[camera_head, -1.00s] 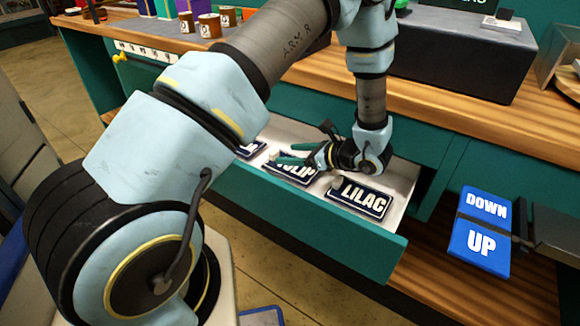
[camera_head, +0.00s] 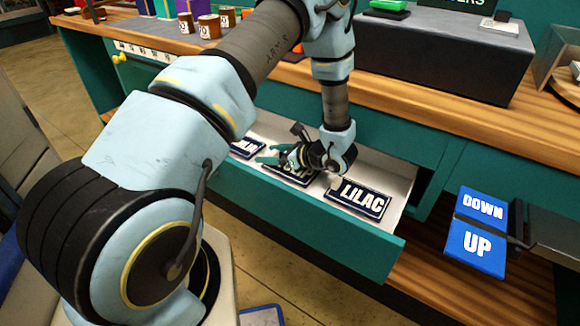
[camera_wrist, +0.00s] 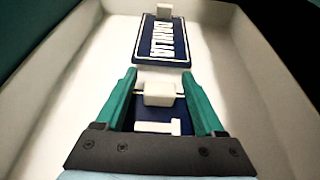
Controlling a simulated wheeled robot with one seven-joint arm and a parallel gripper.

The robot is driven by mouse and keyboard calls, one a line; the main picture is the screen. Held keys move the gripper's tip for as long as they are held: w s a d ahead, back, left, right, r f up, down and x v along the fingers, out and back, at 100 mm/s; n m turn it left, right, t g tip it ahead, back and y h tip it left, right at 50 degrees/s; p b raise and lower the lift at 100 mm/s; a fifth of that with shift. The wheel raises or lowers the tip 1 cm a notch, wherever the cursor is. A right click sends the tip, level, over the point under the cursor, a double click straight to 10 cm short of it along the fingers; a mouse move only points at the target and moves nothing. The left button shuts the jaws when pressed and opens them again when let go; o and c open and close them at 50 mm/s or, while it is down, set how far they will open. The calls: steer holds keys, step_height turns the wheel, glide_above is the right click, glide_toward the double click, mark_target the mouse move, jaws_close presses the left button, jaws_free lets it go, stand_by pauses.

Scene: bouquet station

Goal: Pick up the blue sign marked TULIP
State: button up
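The blue TULIP sign (camera_head: 283,180) lies in the open drawer, partly hidden under my gripper (camera_head: 276,157). In the wrist view my gripper (camera_wrist: 160,84) has its two green fingers spread. A pale block-shaped knob (camera_wrist: 160,94) sits between the fingers, with gaps beside it. The blue sign below it (camera_wrist: 158,127) shows only part of its white lettering. I cannot tell whether the fingers touch anything.
In the drawer (camera_head: 320,243), the LILAC sign (camera_head: 358,199) lies to the right and another sign (camera_head: 247,148) to the left. The wrist view shows a DAHLIA sign (camera_wrist: 163,40) ahead. A blue DOWN/UP panel (camera_head: 478,233) is at the right.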

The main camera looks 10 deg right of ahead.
jaws_close()
stand_by(0.3)
steer(key=shift+r, duration=0.15)
